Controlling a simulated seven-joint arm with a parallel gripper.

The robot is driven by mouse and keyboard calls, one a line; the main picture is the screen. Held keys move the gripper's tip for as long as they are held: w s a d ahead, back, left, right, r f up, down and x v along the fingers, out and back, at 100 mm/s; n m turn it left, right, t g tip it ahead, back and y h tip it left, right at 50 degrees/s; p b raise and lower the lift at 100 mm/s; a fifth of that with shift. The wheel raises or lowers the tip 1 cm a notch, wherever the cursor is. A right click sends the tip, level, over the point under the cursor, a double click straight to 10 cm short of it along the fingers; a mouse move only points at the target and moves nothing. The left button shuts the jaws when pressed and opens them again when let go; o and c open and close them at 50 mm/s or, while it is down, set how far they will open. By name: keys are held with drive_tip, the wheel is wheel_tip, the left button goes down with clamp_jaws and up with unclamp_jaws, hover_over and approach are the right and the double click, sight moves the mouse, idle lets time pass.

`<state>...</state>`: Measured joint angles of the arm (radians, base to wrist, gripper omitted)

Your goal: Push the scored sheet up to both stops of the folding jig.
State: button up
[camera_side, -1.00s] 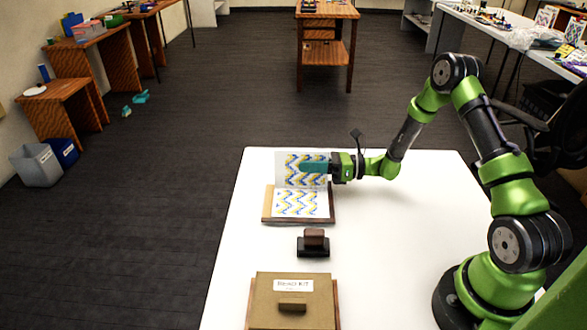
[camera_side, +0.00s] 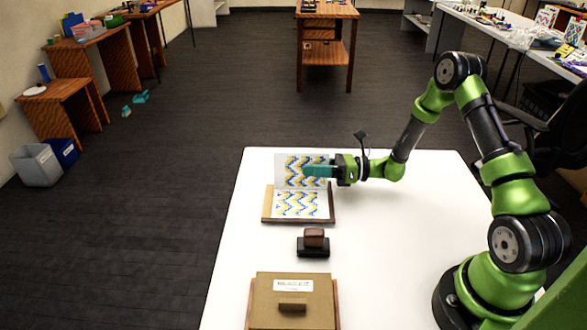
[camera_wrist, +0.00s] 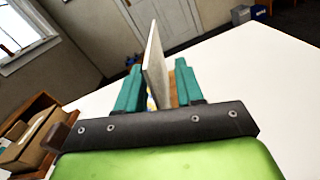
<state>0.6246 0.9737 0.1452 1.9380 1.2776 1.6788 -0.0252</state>
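The scored sheet, with a blue and yellow zigzag pattern, has its near half (camera_side: 290,205) lying on the wooden folding jig (camera_side: 267,204) and its far half (camera_side: 290,165) standing up. Darker brown strips run along the jig's near and right edges; I cannot tell whether the sheet touches them. My gripper (camera_side: 318,171) comes from the right, with one teal finger in front of the standing half. In the wrist view my gripper (camera_wrist: 158,88) has its fingers apart, one on each side of that standing panel (camera_wrist: 153,62). A gap shows between the panel and the right finger.
A small dark block with a brown top (camera_side: 313,243) stands nearer than the jig. A brown lidded kit box (camera_side: 292,303) sits at the near edge. The white table (camera_side: 400,230) is clear to the right of them.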

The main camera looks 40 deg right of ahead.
drive_tip(key=v, duration=1.6)
drive_tip(key=shift+a, duration=0.1)
drive_tip(key=shift+s+a+f+n+g, duration=0.7)
drive_tip(key=shift+s+a+f+g, duration=0.25)
drive_tip(key=shift+s+g, duration=0.15)
drive_tip(key=shift+s+a+r+n+g, duration=0.1)
drive_tip(key=shift+s+a+n+g, duration=0.3)
drive_tip(key=shift+n+g, duration=0.2)
drive_tip(key=shift+s+a+r+n+g, duration=0.1)
drive_tip(key=shift+s+a+n+g, duration=0.2)
drive_tip(key=shift+a+n+g, duration=0.25)
drive_tip(key=s+a+r+n+h, duration=0.2)
drive_tip(key=a+r+n+h, duration=0.1)
drive_tip(key=r+n, duration=0.4)
drive_tip(key=s+a+r+n+h, duration=0.3)
drive_tip(key=a+r+n+h, duration=0.1)
drive_tip(key=a+r+n, duration=0.2)
drive_tip(key=s+a+r+n+g+h, duration=0.1)
drive_tip(key=s+a+r+n+h, duration=0.2)
drive_tip(key=a+r+n, duration=0.2)
wheel_tip(320, 180, up, 4)
drive_tip(key=n, duration=0.4)
drive_tip(key=shift+f+h, duration=0.2)
drive_tip(key=shift+h, duration=0.2)
